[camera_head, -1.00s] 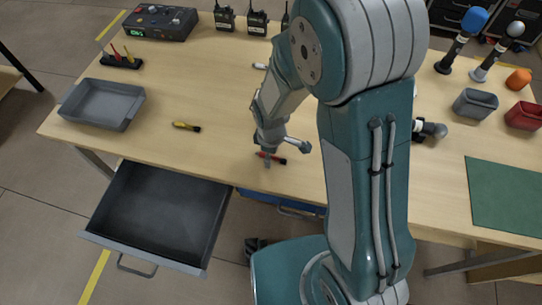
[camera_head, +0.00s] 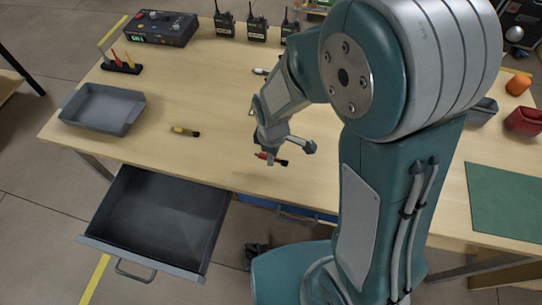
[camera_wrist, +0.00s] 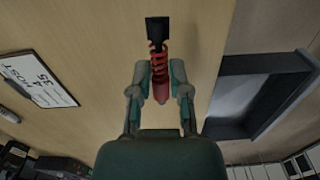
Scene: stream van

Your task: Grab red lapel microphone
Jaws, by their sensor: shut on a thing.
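The red lapel microphone (camera_wrist: 159,66) has a red coiled body and a black end. In the wrist view it sits between the fingertips of my gripper (camera_wrist: 160,92), which is shut on it. In the head view the red microphone (camera_head: 268,157) shows at the tip of my gripper (camera_head: 266,147), over the front part of the table. Whether it is clear of the table top is hard to tell. The fingers hide part of it.
A yellow and black microphone (camera_head: 184,131) lies to the left. A grey tray (camera_head: 80,121) stands at the table's left. An open drawer (camera_head: 155,225) juts out below the front edge. Several radios (camera_head: 257,28) stand at the back. A green mat (camera_head: 508,198) lies right.

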